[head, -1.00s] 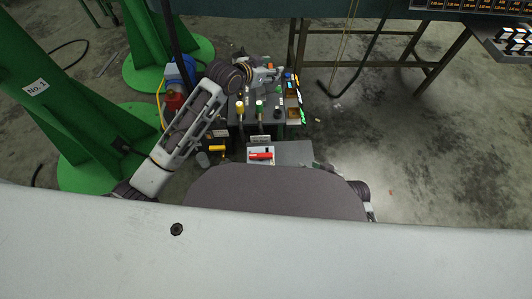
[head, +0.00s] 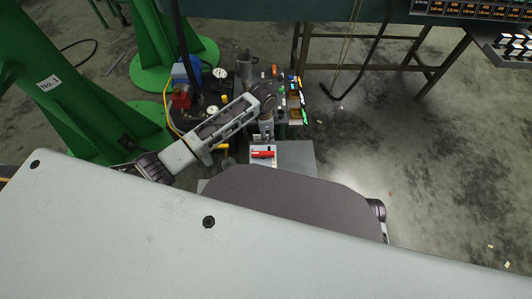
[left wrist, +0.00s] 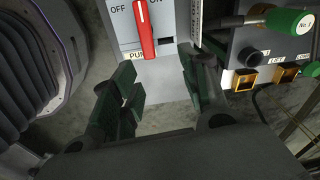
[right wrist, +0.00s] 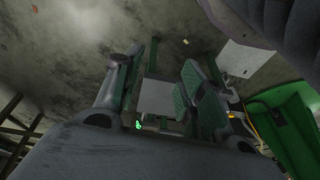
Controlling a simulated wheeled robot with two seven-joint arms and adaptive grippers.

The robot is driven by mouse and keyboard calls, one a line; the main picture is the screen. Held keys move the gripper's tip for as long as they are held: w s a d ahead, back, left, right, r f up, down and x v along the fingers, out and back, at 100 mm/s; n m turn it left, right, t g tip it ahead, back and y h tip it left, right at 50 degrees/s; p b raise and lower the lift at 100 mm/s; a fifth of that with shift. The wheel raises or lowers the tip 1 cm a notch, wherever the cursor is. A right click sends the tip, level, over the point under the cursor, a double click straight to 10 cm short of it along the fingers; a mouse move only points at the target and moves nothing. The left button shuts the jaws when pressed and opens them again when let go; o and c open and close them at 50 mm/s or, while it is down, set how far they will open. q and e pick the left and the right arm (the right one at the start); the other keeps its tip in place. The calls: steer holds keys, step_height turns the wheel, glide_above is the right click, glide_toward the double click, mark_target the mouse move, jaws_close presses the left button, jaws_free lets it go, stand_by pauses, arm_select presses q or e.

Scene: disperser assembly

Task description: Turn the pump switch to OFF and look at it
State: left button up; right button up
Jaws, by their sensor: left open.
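The pump switch is a red lever (left wrist: 145,30) on a pale panel (left wrist: 176,20) marked OFF at left and ON at right. The lever stands nearly upright in the left wrist view, its upper end cut off by the frame edge. In the head view the red lever (head: 262,154) lies sideways on its panel. My left gripper (left wrist: 160,88) is open and empty, its fingers just below the panel in the left wrist view. In the head view the left gripper (head: 266,132) is beside the switch. My right gripper (right wrist: 162,85) is open and empty, away from the switch.
A green-handled valve (left wrist: 287,21) and dark box with yellow-rimmed ports stand right of the switch in the left wrist view. Gauges (head: 213,110) and a red-and-blue pump (head: 184,84) are left of my arm. Green columns (head: 75,95) stand at left. Open floor lies at right.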

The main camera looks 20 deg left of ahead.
arm_select(q)
steer(key=shift+s+a+m+g+y, duration=0.15)
steer(key=shift+s+a+m+g, duration=0.15)
steer(key=shift+s+m, duration=0.2)
steer(key=shift+s+a+m+g+y, duration=0.15)
steer(key=shift+s+a+m+g, duration=0.1)
steer(key=shift+s+m, duration=0.2)
arm_select(e)
steer(key=shift+s+d+f+g, duration=0.2)
steer(key=shift+s+g, duration=0.1)
steer(key=shift+s, duration=0.35)
